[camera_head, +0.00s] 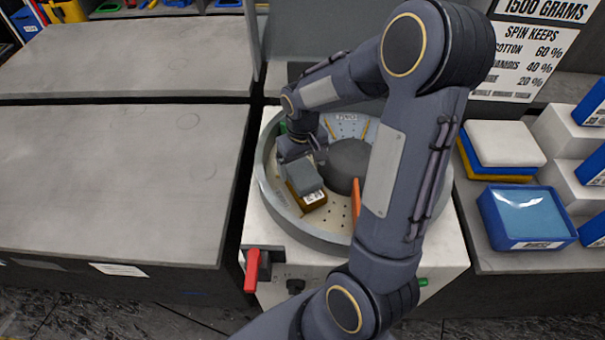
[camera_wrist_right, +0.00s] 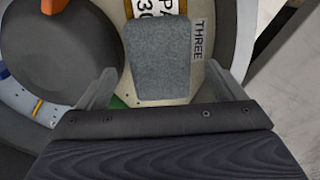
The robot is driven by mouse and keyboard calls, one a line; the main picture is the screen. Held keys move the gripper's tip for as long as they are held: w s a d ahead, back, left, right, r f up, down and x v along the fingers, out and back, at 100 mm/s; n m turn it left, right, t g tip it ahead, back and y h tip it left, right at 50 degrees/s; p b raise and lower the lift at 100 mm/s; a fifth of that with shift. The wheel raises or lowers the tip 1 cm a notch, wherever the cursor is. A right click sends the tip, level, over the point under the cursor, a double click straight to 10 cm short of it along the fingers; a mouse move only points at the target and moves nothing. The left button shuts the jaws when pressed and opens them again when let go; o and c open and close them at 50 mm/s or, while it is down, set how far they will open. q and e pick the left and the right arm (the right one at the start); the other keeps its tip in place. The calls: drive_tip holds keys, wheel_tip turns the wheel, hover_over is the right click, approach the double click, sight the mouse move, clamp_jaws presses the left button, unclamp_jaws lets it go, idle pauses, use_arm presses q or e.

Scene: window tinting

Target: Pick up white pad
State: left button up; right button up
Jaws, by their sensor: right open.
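A pad with a white top (camera_head: 505,143) lies on a blue and yellow stack on the right-hand counter, well to the right of my right gripper. My right gripper (camera_head: 298,148) is inside the round tub (camera_head: 268,190), just behind a grey block (camera_head: 302,177). In the right wrist view the fingers of my right gripper (camera_wrist_right: 160,84) are spread apart, with the grey block (camera_wrist_right: 160,60) ahead between them. I cannot tell whether they touch it. My left gripper is out of view.
The tub has a dark round hub (camera_head: 348,160) and an orange upright piece (camera_head: 356,205). A blue tray (camera_head: 538,245) with light blue contents stands in front of the white-topped stack. White and blue boxes (camera_head: 570,130) crowd the far right. The grey tables (camera_head: 120,180) at left are clear.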

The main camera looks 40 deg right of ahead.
sight(302, 172)
wheel_tip(302, 172, down, 3)
drive_tip(key=shift+f, duration=0.15)
drive_tip(key=shift+c, duration=0.3)
drive_tip(key=c, duration=1.1)
drive_tip(key=shift+o, duration=0.2)
